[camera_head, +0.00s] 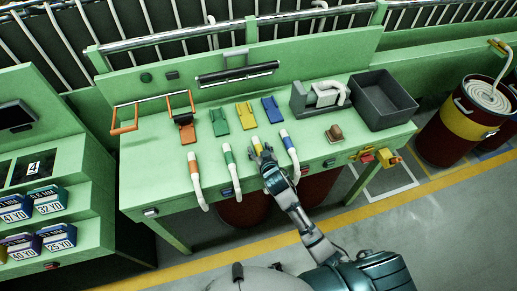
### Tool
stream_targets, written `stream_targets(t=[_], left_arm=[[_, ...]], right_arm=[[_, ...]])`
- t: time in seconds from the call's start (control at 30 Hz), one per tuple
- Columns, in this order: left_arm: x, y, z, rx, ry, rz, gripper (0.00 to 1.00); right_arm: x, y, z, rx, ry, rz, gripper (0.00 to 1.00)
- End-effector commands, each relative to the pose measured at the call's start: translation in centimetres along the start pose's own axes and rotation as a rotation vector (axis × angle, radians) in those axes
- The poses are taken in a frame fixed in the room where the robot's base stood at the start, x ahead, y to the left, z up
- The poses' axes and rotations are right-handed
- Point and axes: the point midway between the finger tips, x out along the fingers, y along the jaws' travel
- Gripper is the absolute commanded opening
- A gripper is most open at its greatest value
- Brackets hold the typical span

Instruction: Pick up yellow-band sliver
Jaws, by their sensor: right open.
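The yellow-band sliver (256,141) shows only its upper end and yellow band at the front edge of the green bench. The rest of it is hidden behind my right gripper. My right gripper (262,152) is open at that sliver, its fingertips close around or just over the band; I cannot tell whether they touch it. The orange-band sliver (195,181) and green-band sliver (231,170) hang over the edge to the left. The blue-band sliver (290,152) hangs close on the right. My left gripper is not in view.
Green, yellow and blue holders (246,115) and an orange one (184,129) sit on the green bench (150,165). A grey bin (385,100), a small machine (320,96) and a brown knob (335,132) stand at right. A drum (462,122) stands beyond the right end.

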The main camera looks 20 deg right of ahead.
Motion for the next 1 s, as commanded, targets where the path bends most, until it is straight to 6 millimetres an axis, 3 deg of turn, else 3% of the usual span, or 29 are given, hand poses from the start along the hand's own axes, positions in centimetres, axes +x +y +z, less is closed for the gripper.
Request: stream_targets(t=[0.17,0.27,0.4,0.43,0.77,1.0], left_arm=[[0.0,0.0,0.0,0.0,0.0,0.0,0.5],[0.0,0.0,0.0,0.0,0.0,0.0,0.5],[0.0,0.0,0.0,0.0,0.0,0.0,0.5],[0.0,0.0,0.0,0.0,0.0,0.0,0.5],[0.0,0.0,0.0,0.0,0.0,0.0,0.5],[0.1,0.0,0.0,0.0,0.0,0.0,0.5]], right_arm=[[0.0,0.0,0.0,0.0,0.0,0.0,0.6],[0.0,0.0,0.0,0.0,0.0,0.0,0.4],[0.0,0.0,0.0,0.0,0.0,0.0,0.05],[0.0,0.0,0.0,0.0,0.0,0.0,0.01],[0.0,0.0,-0.1,0.0,0.0,0.0,0.01],[-0.8,0.0,-1.9,0.0,0.004,0.0,0.01]])
